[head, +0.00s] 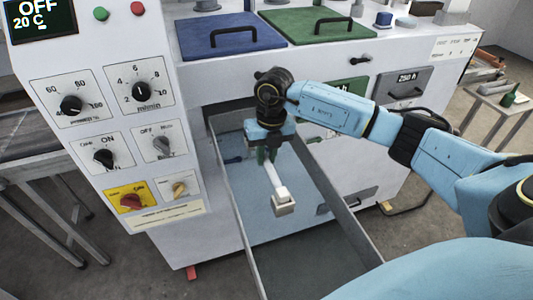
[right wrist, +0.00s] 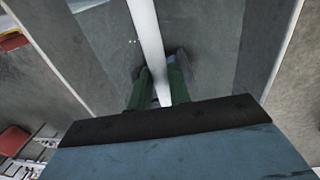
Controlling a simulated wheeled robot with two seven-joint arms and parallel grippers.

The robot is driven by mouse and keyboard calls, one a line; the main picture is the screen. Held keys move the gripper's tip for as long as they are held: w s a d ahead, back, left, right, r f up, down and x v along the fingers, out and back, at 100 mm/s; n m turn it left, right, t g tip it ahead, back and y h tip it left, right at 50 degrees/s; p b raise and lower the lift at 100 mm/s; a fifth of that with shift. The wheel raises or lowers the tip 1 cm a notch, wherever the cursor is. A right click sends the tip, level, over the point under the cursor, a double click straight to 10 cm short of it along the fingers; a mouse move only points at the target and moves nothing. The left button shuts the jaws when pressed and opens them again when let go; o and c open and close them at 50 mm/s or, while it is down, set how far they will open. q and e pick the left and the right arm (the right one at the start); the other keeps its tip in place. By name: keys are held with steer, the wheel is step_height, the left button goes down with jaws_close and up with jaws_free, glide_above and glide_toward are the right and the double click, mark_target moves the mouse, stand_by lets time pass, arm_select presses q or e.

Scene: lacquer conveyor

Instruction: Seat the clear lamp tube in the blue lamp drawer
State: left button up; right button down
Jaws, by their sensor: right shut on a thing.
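The lamp tube (head: 273,177) is pale, with a square whitish cap (head: 284,204) at its lower end. My right gripper (head: 266,156) is shut on it near its upper end. The tube hangs tilted above the open drawer (head: 322,190), which has grey walls and a blue-grey floor. I cannot tell whether the tube touches the drawer. In the right wrist view the tube (right wrist: 147,38) runs up between the green fingers (right wrist: 158,85). My left gripper is not in view.
The machine's control panel (head: 120,130) with knobs stands left of the drawer. A blue lid (head: 219,40) and a green lid (head: 308,22) lie on top. A closed grey drawer (head: 403,88) sits at the right. A side table (head: 495,97) stands far right.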

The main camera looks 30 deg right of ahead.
steer(key=shift+f+b, duration=0.6)
steer(key=shift+f, duration=0.3)
steer(key=c, duration=1.2)
jaws_free()
steer(key=shift+r, duration=0.1)
step_height(320, 180, up, 13)
steer(key=d+b, duration=0.1)
steer(key=shift+s+b, duration=0.15)
steer(key=shift+b, duration=0.15)
steer(key=shift+d, duration=0.1)
